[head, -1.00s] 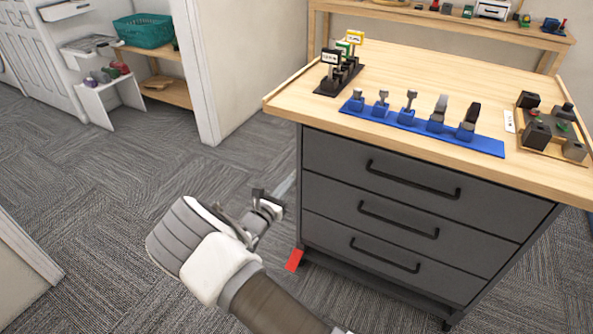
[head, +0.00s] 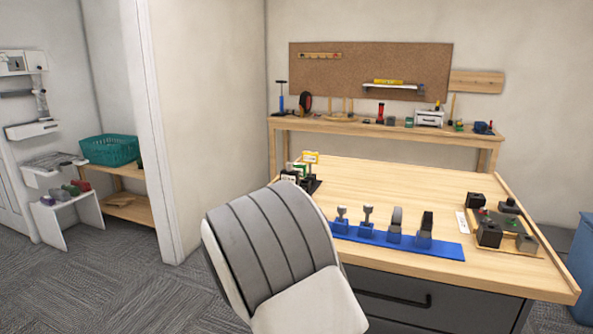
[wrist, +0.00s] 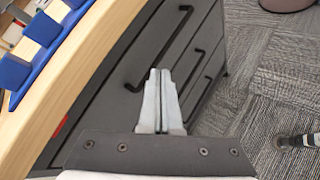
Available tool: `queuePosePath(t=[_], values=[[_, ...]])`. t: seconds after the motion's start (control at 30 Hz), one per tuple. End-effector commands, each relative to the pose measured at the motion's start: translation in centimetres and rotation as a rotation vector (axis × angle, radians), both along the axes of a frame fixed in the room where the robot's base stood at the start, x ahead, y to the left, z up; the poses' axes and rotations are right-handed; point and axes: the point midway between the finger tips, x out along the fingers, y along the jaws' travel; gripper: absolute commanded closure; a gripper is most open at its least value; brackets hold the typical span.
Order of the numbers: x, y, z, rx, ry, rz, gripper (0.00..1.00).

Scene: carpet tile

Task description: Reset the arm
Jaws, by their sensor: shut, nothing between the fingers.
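My gripper (wrist: 158,85) shows in the wrist view with its two pale fingers together, shut and empty. It points along the dark drawer fronts, beside the workbench (wrist: 60,95) edge. In the head view my padded arm link rises in front of the bench's near left corner and hides the gripper. The wooden benchtop also shows in the head view (head: 400,185). My arm covers part of the blue tool rack (head: 440,247) in that view.
On the bench stand a black holder with small signs (head: 311,158) and a tray of dark blocks (head: 525,243). A back shelf (head: 350,125) with tools runs along the wall. A teal basket (head: 110,150) sits left. Carpet (head: 140,285) is clear at the left.

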Motion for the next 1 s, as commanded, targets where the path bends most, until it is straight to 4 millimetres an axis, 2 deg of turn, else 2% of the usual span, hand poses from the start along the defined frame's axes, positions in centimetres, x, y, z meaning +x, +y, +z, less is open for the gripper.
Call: queuePosePath(t=[0.03, 0.1, 0.4, 0.7, 1.0], values=[[-1.0, -1.4, 1.1, 0.068, -0.015, -0.062, 1.0], [-2.5, -2.8, 2.2, 0.157, -0.032, -0.141, 1.0], [-9.5, -6.9, 6.5, 0.522, -0.127, -0.445, 1.0], [-16.6, -8.3, 10.2, 0.868, -0.255, -0.696, 1.0], [-23.2, -7.7, 13.2, 1.189, -0.415, -0.889, 1.0]])
